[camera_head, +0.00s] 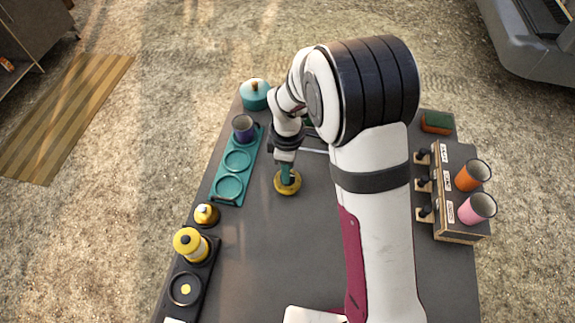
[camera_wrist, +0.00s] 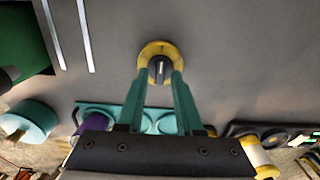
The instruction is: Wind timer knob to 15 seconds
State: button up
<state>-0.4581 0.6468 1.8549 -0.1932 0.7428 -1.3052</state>
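The timer (camera_head: 288,189) is a round yellow-rimmed dial lying on the dark table, below my gripper (camera_head: 287,176) in the head view. The wrist view shows the yellow dial (camera_wrist: 160,46) with a dark knob (camera_wrist: 160,68) at its centre; a pale pointer line on the knob runs roughly up and down in the picture. My gripper's two teal fingers (camera_wrist: 160,76) stand apart, one on each side of the knob, with their tips at the dial. Whether they touch the knob is unclear. Any seconds marks are too small to read.
A teal tray (camera_head: 227,199) with a purple mug (camera_head: 243,127) lies left of the dial. A teal pot (camera_head: 254,95) stands behind it. A yellow-lidded jar (camera_head: 190,245) is front left. A wooden rack (camera_head: 457,238) with orange and pink cups is right, beyond my arm. Bare table lies in front.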

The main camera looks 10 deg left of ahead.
jog(key=shift+f, duration=0.7)
jog(key=c, duration=0.4)
jog(key=shift+c, duration=0.2)
dwell(0.4)
